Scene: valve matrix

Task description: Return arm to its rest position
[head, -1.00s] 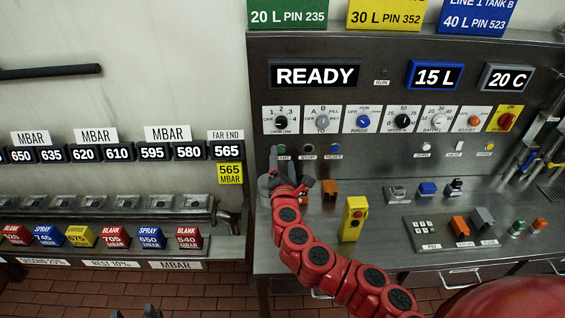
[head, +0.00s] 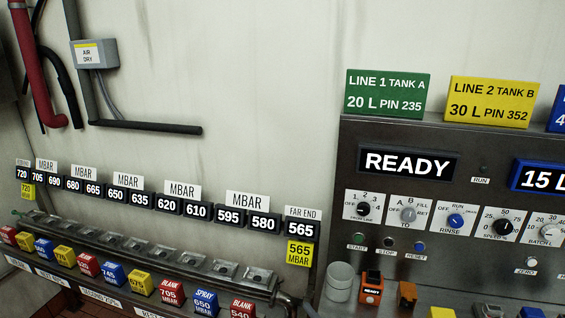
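Neither of my grippers nor my arms shows in the head view now. The control panel (head: 420,140) stands at the right with its display reading READY (head: 408,163). Below the display are the dials, including a blue RINSE dial (head: 456,220). The START (head: 357,238), STOP (head: 388,242) and RESET (head: 420,246) buttons sit under them, with nothing in front of them. A grey cylinder (head: 339,282) and an orange device (head: 371,287) stand on the bench below the buttons.
A sloped rail carries a row of coloured blocks (head: 169,290) along the left wall. A row of black pressure labels (head: 167,205) hangs above it. An air dry box (head: 95,53) and dark pipes are fixed on the wall. The green LINE 1 sign (head: 388,94) tops the panel.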

